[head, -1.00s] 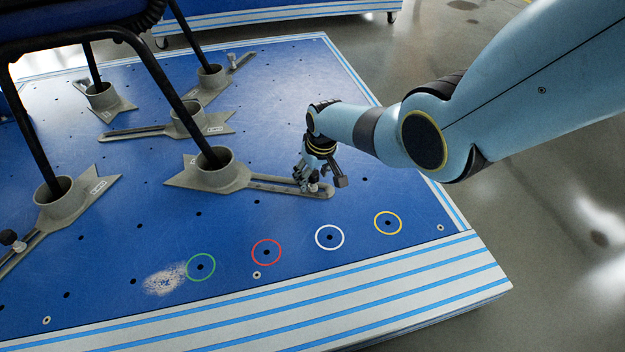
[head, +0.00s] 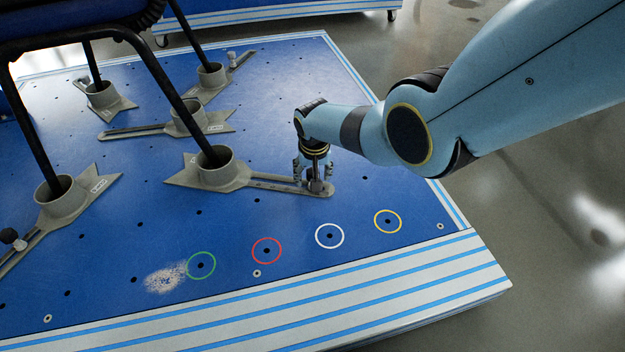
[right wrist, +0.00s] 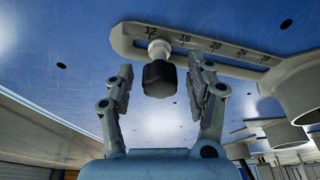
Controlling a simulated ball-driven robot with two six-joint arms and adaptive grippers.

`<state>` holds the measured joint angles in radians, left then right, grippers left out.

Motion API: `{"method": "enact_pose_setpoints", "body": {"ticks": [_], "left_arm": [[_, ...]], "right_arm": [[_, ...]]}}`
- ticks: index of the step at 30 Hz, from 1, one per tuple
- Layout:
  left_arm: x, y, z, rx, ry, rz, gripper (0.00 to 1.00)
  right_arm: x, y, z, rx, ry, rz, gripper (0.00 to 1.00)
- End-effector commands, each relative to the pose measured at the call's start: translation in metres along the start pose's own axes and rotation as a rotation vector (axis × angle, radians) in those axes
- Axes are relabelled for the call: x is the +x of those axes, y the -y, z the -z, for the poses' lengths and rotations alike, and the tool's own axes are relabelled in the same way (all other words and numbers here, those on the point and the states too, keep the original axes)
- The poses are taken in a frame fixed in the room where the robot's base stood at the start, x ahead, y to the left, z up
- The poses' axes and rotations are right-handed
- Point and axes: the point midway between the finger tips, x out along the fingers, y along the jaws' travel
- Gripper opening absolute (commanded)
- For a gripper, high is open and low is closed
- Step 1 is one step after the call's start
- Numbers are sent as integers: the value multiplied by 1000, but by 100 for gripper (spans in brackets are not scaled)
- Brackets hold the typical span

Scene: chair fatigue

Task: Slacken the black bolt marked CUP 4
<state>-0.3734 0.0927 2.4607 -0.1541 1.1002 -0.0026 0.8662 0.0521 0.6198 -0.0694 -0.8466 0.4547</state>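A black bolt (right wrist: 160,80) with a pale shank stands in the slot of a grey cup base, by the 12 mark, in the right wrist view. My right gripper (right wrist: 160,67) is open, one finger on each side of the bolt head, with gaps showing. In the head view my right gripper (head: 314,178) points down over the outer end of the slotted arm of the front right cup (head: 195,178), largely hiding the bolt. A chair leg stands in this cup. The cup labels are too small to read. My left gripper is not in view.
Other grey cups (head: 62,205) hold the chair's black legs (head: 172,95). Another black bolt (head: 8,236) is at the far left. Green, red, white and yellow rings (head: 388,221) mark holes on the clear front of the blue platform (head: 300,90).

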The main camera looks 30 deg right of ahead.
Motion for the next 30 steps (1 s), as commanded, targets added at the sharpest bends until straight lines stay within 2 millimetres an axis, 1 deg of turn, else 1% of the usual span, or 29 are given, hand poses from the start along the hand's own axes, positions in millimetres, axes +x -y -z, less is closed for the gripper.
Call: {"method": "enact_pose_setpoints", "body": {"ticks": [1, 2, 12, 16, 21, 24, 30], "left_arm": [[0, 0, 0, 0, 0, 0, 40], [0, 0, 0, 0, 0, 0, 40], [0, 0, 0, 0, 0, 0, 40], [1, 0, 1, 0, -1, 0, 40], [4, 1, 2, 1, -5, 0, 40], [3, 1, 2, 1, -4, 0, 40], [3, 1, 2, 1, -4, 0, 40]], "right_arm": [[0, 0, 0, 0, 0, 0, 48], [0, 0, 0, 0, 0, 0, 44], [0, 0, 0, -1, -1, 1, 0], [0, -1, 1, -38, -1, 10, 0], [-1, -1, 1, -232, -1, 59, 0], [0, -1, 1, -315, 0, 80, 0], [0, 0, 0, -344, 0, 88, 0]]}}
